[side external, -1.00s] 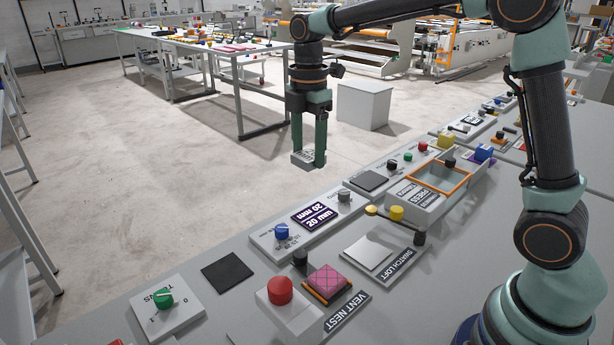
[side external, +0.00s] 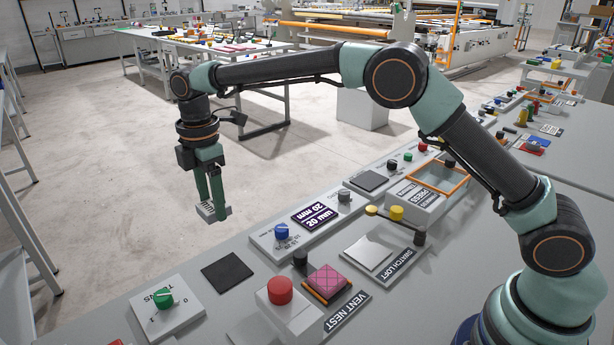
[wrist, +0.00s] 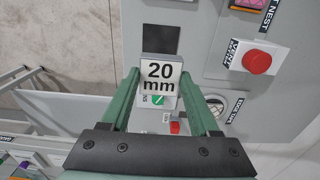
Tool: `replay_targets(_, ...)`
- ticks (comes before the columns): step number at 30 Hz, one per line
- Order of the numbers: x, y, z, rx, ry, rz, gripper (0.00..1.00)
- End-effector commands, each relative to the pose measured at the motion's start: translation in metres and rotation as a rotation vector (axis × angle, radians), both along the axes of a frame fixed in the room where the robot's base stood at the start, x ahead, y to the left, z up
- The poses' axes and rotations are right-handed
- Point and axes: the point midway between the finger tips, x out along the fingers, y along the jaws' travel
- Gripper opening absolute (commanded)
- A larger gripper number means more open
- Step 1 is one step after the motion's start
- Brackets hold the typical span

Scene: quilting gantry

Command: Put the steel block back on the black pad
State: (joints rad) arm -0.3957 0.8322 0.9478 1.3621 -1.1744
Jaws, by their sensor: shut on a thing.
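The steel block (side external: 211,213) is held between the fingertips of my gripper (side external: 213,203). In the wrist view the block (wrist: 161,66) shows a pale face marked "20 mm". The black pad (side external: 227,271) is a flat, bare dark square on the grey table, near the table's far edge. In the side view my gripper and the block hang in the air above and slightly left of the pad. In the wrist view the pad (wrist: 161,39) shows just beyond the block, which may cover its near edge.
A panel with a green knob (side external: 164,299) lies left of the pad. A red button (side external: 280,290) on a grey box stands to its right, with a blue knob (side external: 281,231) behind.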

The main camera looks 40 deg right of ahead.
Motion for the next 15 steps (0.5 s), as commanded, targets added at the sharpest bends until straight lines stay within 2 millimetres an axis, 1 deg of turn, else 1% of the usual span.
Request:
replay_targets(1,-0.001,-0.001,-0.013,-0.001,0.003,0.0,0.0)
replay_targets(9,-0.001,-0.001,-0.077,-0.001,0.003,0.0,0.0)
replay_targets(12,0.0,-0.001,-0.096,-0.001,0.002,0.0,0.0)
replay_targets(15,0.0,-0.001,-0.108,0.0,0.0,0.0,0.0)
